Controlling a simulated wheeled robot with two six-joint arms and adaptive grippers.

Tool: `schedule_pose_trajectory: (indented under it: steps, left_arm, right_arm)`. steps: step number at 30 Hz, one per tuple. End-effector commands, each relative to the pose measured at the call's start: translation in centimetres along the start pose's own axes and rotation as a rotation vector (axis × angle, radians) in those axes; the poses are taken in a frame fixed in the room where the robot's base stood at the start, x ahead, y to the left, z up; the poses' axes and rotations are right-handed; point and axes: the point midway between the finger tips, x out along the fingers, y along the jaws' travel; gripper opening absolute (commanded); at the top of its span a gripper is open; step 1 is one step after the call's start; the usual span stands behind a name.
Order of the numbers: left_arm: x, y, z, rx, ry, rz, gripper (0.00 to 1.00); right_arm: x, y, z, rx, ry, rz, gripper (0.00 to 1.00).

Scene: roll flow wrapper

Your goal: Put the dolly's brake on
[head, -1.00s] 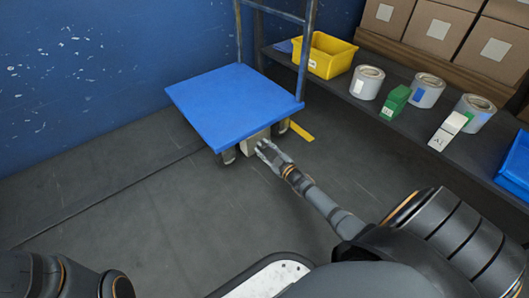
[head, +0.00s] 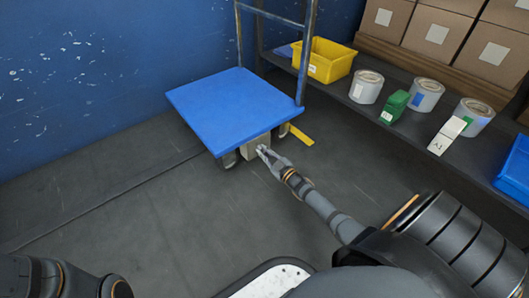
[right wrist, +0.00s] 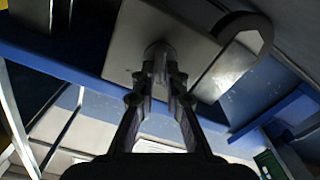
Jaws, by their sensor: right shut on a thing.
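The dolly (head: 230,108) stands on the floor against the blue wall, with a flat blue deck, an upright handle and dark wheels. A pale block or plate (head: 253,147) sits under its near right edge; it also shows in the right wrist view (right wrist: 118,52). My right gripper (head: 263,150) reaches this plate. In the right wrist view its fingers (right wrist: 161,62) are shut on a small round knob (right wrist: 157,49) in front of the plate, which the fingertips partly hide. I cannot tell the brake's position. My left gripper is out of view.
A dark shelf (head: 400,126) on the right holds a yellow bin (head: 328,66), several cans, green and white boxes, and a blue bin (head: 515,165). Cartons (head: 432,28) stand behind. A yellow floor strip (head: 302,136) lies beside the dolly. The floor in front is clear.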

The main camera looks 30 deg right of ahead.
Motion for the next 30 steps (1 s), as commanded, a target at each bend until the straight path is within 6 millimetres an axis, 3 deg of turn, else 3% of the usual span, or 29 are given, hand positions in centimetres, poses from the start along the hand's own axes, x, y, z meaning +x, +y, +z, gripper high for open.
schedule_pose_trajectory:
  steps: [15,30]
  left_arm:
    - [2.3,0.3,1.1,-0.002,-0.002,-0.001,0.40]
    - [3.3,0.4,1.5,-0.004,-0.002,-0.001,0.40]
  right_arm:
    - [0.0,0.5,-0.1,0.436,-0.002,-0.001,0.00]
    - [0.0,0.6,0.3,0.840,-0.002,0.000,0.00]
